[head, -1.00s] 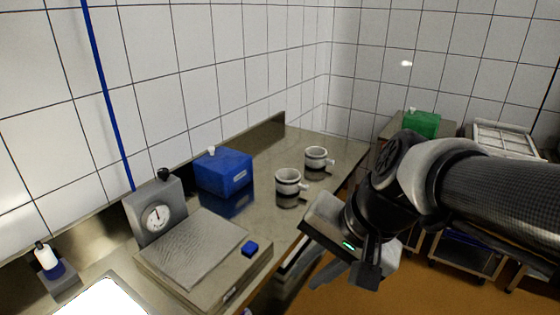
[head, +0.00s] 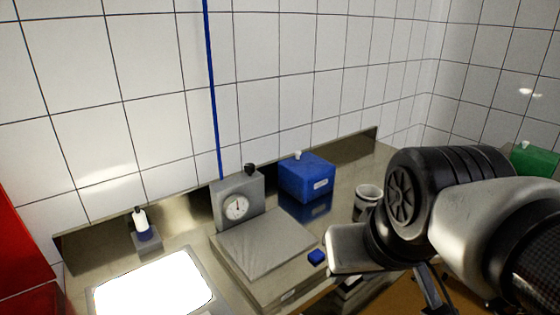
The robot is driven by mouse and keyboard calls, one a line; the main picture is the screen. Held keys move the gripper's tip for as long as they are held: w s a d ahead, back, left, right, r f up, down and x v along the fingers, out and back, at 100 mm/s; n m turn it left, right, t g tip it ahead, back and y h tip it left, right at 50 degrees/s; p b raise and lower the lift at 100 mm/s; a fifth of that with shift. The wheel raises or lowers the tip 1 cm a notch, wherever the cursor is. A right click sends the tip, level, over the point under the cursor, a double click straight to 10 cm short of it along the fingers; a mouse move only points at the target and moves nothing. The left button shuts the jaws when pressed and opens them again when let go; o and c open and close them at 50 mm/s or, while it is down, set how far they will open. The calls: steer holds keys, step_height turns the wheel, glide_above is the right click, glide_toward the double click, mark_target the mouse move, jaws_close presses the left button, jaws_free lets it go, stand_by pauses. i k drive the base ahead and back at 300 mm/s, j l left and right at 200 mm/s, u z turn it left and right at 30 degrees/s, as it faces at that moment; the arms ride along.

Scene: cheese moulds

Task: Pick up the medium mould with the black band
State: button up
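One pale, open-topped mould (head: 368,192) stands upright on the steel worktop, right of the blue box. My arm partly covers its right side. A darker band seems to run round it, but its colour and the mould's size class are not clear. The second mould seen earlier is hidden behind my arm. My gripper (head: 432,288) hangs at the bottom right, in front of and apart from the visible mould. Its fingers are partly cut off by the frame edge, so its opening does not show.
A blue box (head: 307,177) stands at the back of the worktop. A bright white panel (head: 150,290) and a bottle (head: 141,221) are further left. A green box (head: 534,161) is far right.

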mark_target(366, 195)
steer(key=i+l+u, duration=0.15)
steer(key=l+u, duration=0.15)
steer(key=i+l+u, duration=0.1)
steer(key=l+u, duration=0.15)
steer(key=i+l+u, duration=0.1)
steer(key=l+u, duration=0.3)
steer(key=l, duration=0.5)
steer(key=i+l+u, duration=0.1)
steer(key=l, duration=0.45)
steer(key=i+l, duration=0.1)
steer(key=l, duration=1.15)
steer(key=i+u, duration=0.05)
